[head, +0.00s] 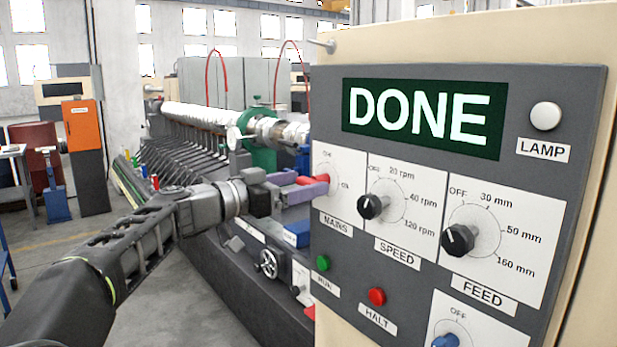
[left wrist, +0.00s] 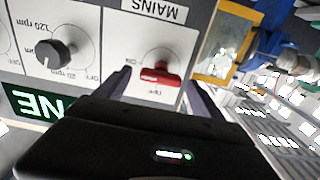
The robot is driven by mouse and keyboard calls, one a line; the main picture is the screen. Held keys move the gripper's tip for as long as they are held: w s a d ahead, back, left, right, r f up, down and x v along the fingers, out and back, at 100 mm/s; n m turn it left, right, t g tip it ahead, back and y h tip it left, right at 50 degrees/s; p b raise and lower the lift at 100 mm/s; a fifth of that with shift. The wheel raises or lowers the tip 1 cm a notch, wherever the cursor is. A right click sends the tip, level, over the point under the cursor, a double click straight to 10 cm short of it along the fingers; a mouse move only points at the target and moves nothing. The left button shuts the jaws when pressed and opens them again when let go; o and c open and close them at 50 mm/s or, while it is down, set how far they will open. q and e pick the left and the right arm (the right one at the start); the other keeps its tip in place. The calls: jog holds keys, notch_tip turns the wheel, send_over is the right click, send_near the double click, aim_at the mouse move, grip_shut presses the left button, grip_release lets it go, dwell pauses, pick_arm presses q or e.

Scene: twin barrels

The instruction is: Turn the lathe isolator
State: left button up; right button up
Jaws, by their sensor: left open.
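The mains switch, taken as the lathe isolator, has a red handle (left wrist: 160,76) on a white plate marked MAINS (head: 336,205). In the left wrist view, which is upside down, the handle lies level, with a pale mark on its end toward the ON label. My left gripper (head: 312,186) reaches the panel from the left. In the left wrist view its open fingers (left wrist: 158,88) stand on either side of the handle, with visible gaps. In the head view the fingers partly hide the handle. My right gripper is not in view.
The grey panel (head: 590,110) has a display (head: 425,115) reading DONE, a white lamp (head: 546,116), speed (head: 372,206) and feed (head: 458,240) knobs, a green button (head: 323,263) and a red button (head: 377,296). A long lathe (head: 180,150) stands behind my left arm.

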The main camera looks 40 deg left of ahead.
pick_arm(q)
jog(key=shift+x, duration=1.15)
jog(key=c, duration=1.4)
